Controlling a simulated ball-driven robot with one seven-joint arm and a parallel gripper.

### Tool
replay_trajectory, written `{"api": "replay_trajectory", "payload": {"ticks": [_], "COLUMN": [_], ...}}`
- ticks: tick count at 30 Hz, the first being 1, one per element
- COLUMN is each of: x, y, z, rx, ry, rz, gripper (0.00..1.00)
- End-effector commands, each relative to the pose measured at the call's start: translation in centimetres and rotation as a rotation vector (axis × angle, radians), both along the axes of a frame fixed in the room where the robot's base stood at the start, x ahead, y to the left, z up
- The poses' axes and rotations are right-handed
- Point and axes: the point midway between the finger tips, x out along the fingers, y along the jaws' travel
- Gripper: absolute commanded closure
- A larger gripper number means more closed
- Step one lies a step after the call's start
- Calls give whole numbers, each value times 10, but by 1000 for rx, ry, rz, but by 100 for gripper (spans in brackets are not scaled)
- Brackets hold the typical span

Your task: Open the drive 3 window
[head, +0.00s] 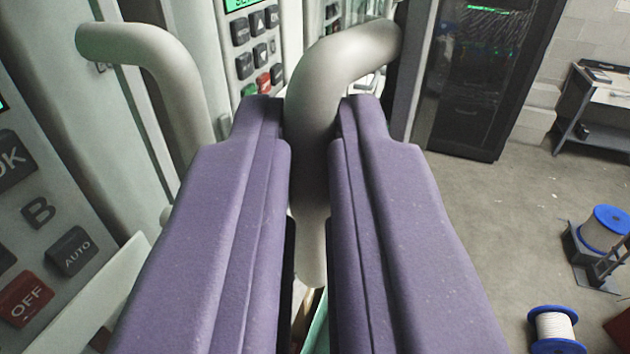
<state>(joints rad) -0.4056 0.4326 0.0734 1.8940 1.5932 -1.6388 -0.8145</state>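A thick grey bent handle (345,50) curves down from the upper right into the middle of the view. My gripper (312,120), with two purple fingers, has one finger on each side of this handle. The handle fills the space between the fingertips, and the fingers look closed on it. The handle's lower end shows between the fingers further down. The fingers hide part of the panel behind. No readable drive number shows, so I cannot tell which drive this handle belongs to.
A second grey handle (165,60) is at left. A keypad panel (50,220) stands close at the left edge; another keypad (257,50) is behind. A dark rack (480,100) stands at the back.

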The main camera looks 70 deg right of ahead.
Motion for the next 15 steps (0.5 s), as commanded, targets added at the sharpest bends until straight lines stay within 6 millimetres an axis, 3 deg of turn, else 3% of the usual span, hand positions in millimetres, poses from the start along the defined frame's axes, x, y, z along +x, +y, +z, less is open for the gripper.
{"api": "replay_trajectory", "payload": {"ticks": [1, 4, 15], "x": [1, 1, 0], "y": [-3, -3, 0], "z": [3, 3, 1], "rx": [-3, -2, -1], "ry": [-7, -5, -1], "rz": [-4, -4, -1], "gripper": [86, 63, 62]}}
